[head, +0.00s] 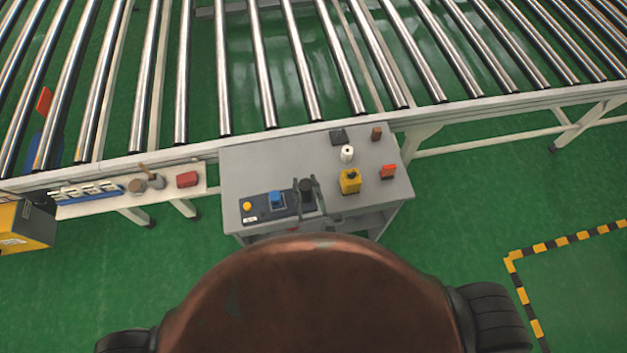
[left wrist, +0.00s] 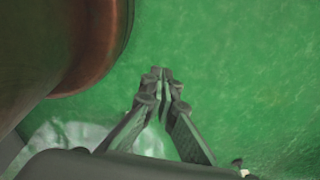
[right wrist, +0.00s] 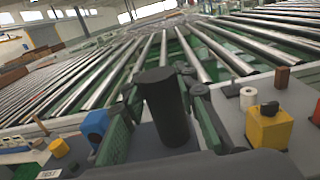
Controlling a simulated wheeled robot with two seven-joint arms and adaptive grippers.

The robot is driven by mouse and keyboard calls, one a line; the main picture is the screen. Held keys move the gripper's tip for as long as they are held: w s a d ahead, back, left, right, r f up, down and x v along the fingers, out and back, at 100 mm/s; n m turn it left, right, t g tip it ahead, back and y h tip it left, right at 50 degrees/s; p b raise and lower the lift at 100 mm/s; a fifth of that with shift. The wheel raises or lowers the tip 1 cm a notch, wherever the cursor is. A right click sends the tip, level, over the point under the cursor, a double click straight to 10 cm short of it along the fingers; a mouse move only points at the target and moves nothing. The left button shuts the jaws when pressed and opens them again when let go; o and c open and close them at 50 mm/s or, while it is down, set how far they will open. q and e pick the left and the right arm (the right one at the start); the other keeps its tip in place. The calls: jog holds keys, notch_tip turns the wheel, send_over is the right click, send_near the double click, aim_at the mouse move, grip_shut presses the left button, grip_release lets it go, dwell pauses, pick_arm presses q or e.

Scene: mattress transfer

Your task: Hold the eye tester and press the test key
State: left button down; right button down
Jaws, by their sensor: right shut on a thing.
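A dark panel (head: 262,215) lies at the front left of the grey table, with a yellow button (head: 247,206), a white label and a blue block (head: 276,199) on it. The button also shows in the right wrist view (right wrist: 58,147). My right gripper (head: 308,188) is shut on an upright black cylinder (right wrist: 165,108) at the panel's right end. I cannot tell whether the cylinder joins the panel or which part is the eye tester. My left gripper (left wrist: 160,82) shows only in the left wrist view, with its fingertips together and empty over the green floor.
On the grey table (head: 240,165) are a yellow box (head: 350,181), a white roll (head: 347,153), an orange-red block (head: 388,171) and small dark blocks. A roller conveyor (head: 265,80) runs behind it. A side shelf (head: 120,204) holds parts at left.

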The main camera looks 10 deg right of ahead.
jog(key=shift+s+r, duration=0.35)
jog(key=shift+s, duration=0.25)
jog(key=shift+d, duration=0.1)
